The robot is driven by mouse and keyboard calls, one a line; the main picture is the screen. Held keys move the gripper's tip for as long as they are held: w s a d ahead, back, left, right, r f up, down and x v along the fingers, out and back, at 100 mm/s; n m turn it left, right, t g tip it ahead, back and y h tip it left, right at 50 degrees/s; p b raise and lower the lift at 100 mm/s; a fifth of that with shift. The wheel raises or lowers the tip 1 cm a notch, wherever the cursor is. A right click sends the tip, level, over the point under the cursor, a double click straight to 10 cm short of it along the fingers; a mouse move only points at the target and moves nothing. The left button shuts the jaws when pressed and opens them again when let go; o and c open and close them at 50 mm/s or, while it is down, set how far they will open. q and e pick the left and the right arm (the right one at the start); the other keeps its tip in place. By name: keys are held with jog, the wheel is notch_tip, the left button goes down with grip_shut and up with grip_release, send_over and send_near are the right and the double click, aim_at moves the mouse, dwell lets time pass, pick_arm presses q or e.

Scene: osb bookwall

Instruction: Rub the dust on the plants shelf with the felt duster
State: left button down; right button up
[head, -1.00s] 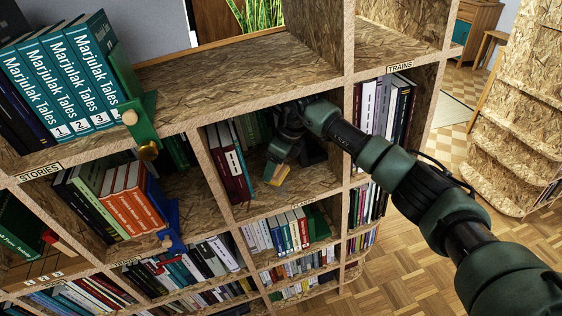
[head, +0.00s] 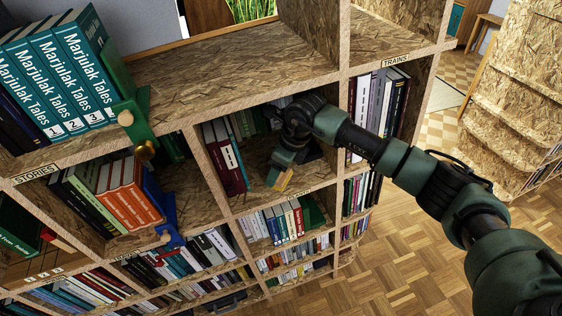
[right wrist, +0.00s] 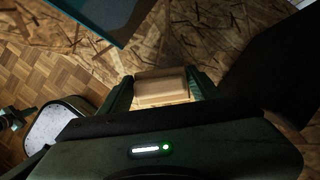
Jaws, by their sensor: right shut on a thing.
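My right gripper (head: 280,172) is inside an open shelf compartment and shut on the felt duster (head: 284,180), a small tan block with a yellowish face. In the right wrist view the duster (right wrist: 162,88) sits between the two green fingers, over the chipboard. The compartment floor, apparently the plants shelf (head: 250,201), shows bare board near its front edge. The label on that edge is too small to read. I cannot make out dust; my gripper and arm hide part of the shelf. My left gripper is not in the head view.
Dark red and teal books (head: 222,155) stand at the compartment's left side. An upright divider (head: 342,120) closes its right side, before the trains books (head: 372,110). A board (head: 215,70) lies overhead. A green bookend (head: 133,115) projects at upper left.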

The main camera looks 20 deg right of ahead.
aim_at(280, 184)
jog(key=shift+s+a+f+p, duration=0.1)
jog(key=shift+s+f+p, duration=0.2)
jog(key=shift+s, duration=0.6)
jog(key=shift+s+a+f+p, duration=0.15)
jog(key=shift+s+f, duration=0.2)
jog(key=shift+s, duration=0.5)
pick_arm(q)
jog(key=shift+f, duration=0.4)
pick_arm(e)
jog(key=shift+d, duration=0.1)
